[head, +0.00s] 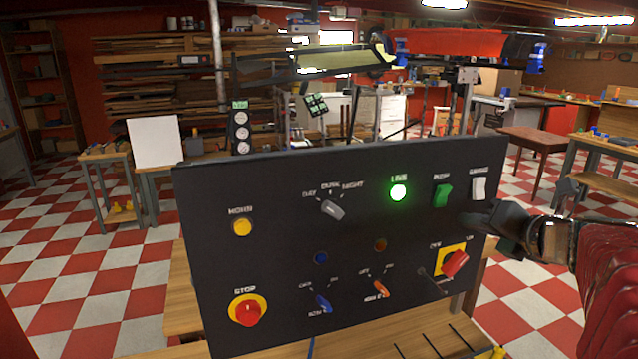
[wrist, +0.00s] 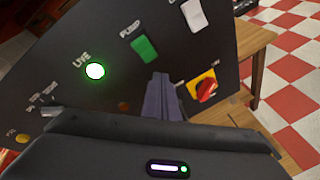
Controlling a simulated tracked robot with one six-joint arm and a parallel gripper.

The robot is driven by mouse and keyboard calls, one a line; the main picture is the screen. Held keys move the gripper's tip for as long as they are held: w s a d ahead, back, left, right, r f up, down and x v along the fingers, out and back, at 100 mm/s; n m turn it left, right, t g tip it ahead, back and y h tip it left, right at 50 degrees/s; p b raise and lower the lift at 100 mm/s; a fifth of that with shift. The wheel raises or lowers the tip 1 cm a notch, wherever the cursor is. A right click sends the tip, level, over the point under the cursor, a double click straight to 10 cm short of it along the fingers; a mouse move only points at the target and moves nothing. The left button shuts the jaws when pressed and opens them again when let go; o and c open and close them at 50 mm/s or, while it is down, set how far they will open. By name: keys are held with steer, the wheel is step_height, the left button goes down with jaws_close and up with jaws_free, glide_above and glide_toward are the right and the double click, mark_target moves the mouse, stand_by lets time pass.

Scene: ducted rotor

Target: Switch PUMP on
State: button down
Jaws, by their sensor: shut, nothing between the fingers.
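The PUMP switch is a green rocker (head: 442,196) at the upper right of a black control panel (head: 280,270). In the wrist view the green rocker (wrist: 145,48) sits under its PUMP label. I cannot tell which way it is tipped. My gripper (head: 470,219) reaches in from the right, in front of the panel, a little below and right of the green rocker in the head view. In the wrist view my gripper (wrist: 160,78) is shut and empty, its tips just below the rocker. A gap to the panel is hard to judge.
A white rocker (head: 478,189) is right of PUMP, and a lit green LIVE lamp (head: 398,192) is left. A red rotary switch on yellow (head: 454,262) lies below my gripper. The panel also bears a red STOP button (head: 248,312), a yellow button (head: 242,227) and a grey selector (head: 332,210).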

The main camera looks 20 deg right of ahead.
mark_target(443, 196)
steer(key=shift+w+r, duration=0.3)
steer(key=shift+w, duration=0.4)
steer(key=shift+w+r, duration=0.35)
steer(key=shift+w, duration=0.35)
steer(key=shift+w+r, duration=0.3)
steer(key=shift+w, duration=0.4)
steer(key=shift+w+a+r, duration=0.1)
steer(key=shift+w, duration=0.05)
stand_by(0.4)
steer(key=shift+w+r, duration=0.15)
steer(key=shift+w, duration=0.05)
steer(key=shift+w+r, duration=0.15)
steer(key=shift+w, duration=0.25)
stand_by(1.1)
stand_by(0.3)
steer(key=shift+s+f, duration=0.35)
steer(key=shift+s, duration=0.45)
steer(key=s, duration=0.1)
steer(key=s+f, duration=0.1)
steer(key=s, duration=0.1)
steer(key=s+f, duration=0.1)
steer(key=shift+s, duration=0.25)
stand_by(0.3)
